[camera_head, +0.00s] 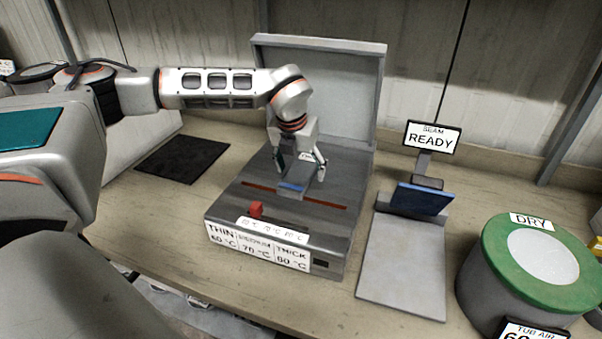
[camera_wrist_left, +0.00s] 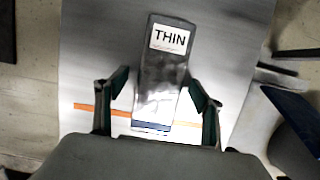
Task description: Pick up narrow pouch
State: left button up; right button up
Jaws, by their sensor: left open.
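The narrow pouch (camera_wrist_left: 160,85) is a silvery grey packet with a white "THIN" label and a blue band at its near end. It lies on the grey bed of the sealer (camera_head: 335,215), across the orange-red seam line. In the head view the pouch (camera_head: 293,187) is partly hidden by my gripper. My left gripper (camera_head: 299,170) is over the pouch and open. In the left wrist view its fingers (camera_wrist_left: 158,105) stand on either side of the pouch, with gaps showing on both sides. My right gripper is not in view.
The sealer's raised lid (camera_head: 330,90) stands behind the gripper. A red slider (camera_head: 256,209) sits at the sealer's front. A black mat (camera_head: 183,158) lies left.

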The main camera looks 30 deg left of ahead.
pick_arm(q)
jog(key=shift+c, duration=0.4)
jog(key=c, duration=1.3)
jog(key=shift+r, duration=0.1)
